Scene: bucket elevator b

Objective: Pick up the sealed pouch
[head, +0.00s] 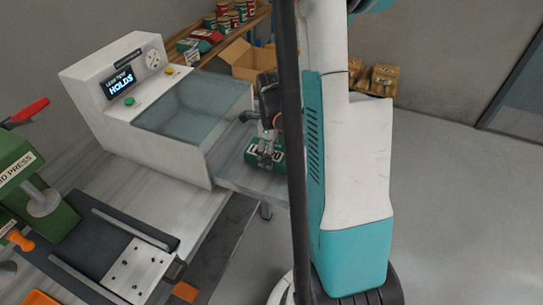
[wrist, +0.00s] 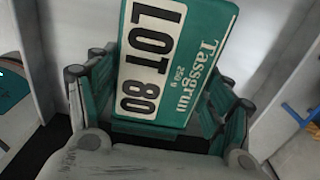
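The sealed pouch (head: 280,157) is a green pack with a white label, on the grey platform at the right end of the white machine. In the wrist view the pouch (wrist: 160,60) is close up and tilted, its label reading "LOT 80" beside "Tassgrün 250 g". My gripper (head: 266,154) is down at the pouch, its fingers over the pack and hiding part of the label. In the wrist view my gripper's fingers (wrist: 160,95) flank the pouch on left and right. Whether they press on it is not clear.
The white machine (head: 103,75) has a lit screen reading "HOLDS" and a clear-topped chamber. A green press (head: 40,185) stands at the left. An open cardboard box (head: 245,62) and a wooden shelf (head: 258,14) with cans are behind. Open floor (head: 450,200) lies to the right.

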